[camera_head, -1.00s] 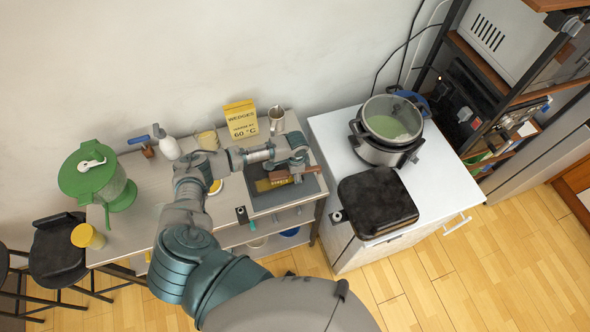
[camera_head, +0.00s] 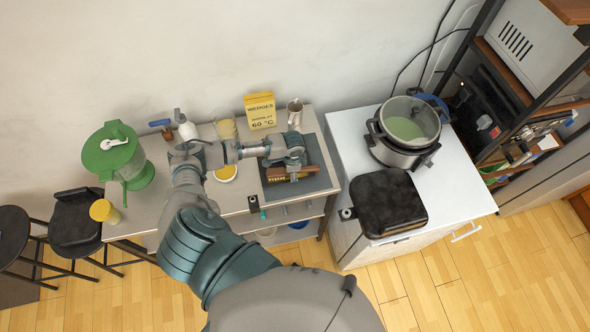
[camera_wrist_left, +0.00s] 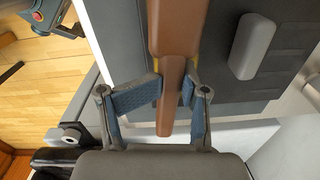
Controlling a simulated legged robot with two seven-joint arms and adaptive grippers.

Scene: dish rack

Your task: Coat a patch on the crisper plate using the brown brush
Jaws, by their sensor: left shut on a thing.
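My left gripper (camera_head: 293,166) is shut on the handle of a brown brush (camera_head: 277,173). The brush also shows in the left wrist view (camera_wrist_left: 172,35), its handle between the two blue finger pads of my left gripper (camera_wrist_left: 174,93). A strip of yellow bristles shows at the brush's lower edge in the head view. The brush is over a dark grey plate (camera_head: 320,184), which looks like the crisper plate, on the right end of the grey table. I cannot tell whether the bristles touch it. My right gripper is not in view.
A white cabinet to the right holds a cooker (camera_head: 403,146) and a black appliance (camera_head: 390,203).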

